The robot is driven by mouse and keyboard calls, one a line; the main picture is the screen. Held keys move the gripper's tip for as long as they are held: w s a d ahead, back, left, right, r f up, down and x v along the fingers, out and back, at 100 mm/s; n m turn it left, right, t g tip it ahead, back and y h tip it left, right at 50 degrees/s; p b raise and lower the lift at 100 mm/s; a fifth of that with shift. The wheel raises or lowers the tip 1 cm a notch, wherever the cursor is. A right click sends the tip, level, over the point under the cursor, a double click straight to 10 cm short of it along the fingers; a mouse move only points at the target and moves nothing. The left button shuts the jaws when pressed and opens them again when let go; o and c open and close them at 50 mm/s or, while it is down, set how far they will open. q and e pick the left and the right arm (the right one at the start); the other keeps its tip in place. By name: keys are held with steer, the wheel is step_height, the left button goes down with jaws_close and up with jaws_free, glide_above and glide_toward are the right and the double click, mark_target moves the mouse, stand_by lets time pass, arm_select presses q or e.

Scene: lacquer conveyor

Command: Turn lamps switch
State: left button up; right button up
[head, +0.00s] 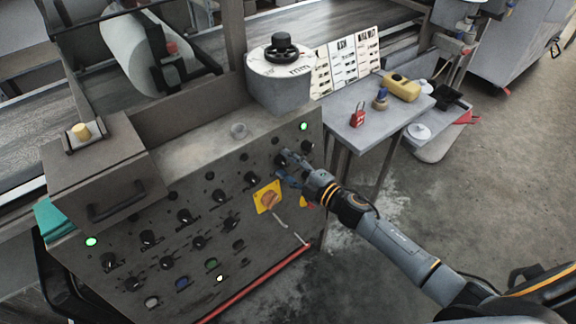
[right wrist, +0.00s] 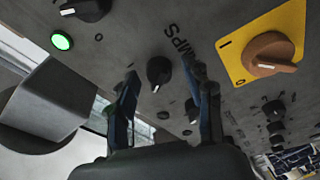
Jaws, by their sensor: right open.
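The lamps switch is a small black knob (right wrist: 158,72) on the grey panel, beside lettering whose visible part reads "MPS". In the head view the knob (head: 280,160) sits near the panel's upper right and is partly covered by my gripper. My right gripper (head: 290,168) is open in front of it. In the right wrist view the fingers of this gripper (right wrist: 164,76) stand on either side of the knob, with gaps between; I cannot tell whether they touch the panel. My left gripper is not in view.
An orange rotary switch on a yellow plate (head: 267,196) is close below the gripper. Another black knob (head: 307,146) and a lit green lamp (head: 303,126) are above right. Several other knobs cover the panel (head: 190,170). A side table (head: 345,125) holds a red padlock (head: 357,116).

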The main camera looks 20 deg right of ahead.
steer(key=shift+s+d, duration=0.1)
steer(key=v, duration=1.1)
steer(key=shift+s+d, duration=0.2)
steer(key=shift+s, duration=0.15)
steer(key=s+d+f+m+g+h, duration=0.2)
steer(key=s+f+m, duration=0.2)
steer(key=f, duration=0.6)
steer(key=s+d+f+m+g+h+p, duration=0.1)
steer(key=s+d+f+m+h, duration=0.2)
steer(key=f, duration=0.6)
steer(key=s+d+f+m+g+h, duration=0.2)
steer(key=s+f+m, duration=0.2)
steer(key=f, duration=0.6)
steer(key=s+a+f+m+g, duration=0.2)
steer(key=s+f, duration=0.3)
steer(key=s, duration=0.5)
steer(key=s+a+f+m+g, duration=0.2)
steer(key=s+f+g, duration=0.2)
steer(key=s, duration=0.5)
steer(key=s+a+f+m+g+h+p, duration=0.1)
steer(key=s+a+f+m+g, duration=0.1)
steer(key=s+f, duration=0.5)
steer(key=s+g, duration=0.1)
steer(key=s, duration=0.2)
steer(key=shift+s+a, duration=0.3)
steer(key=shift+a, duration=0.1)
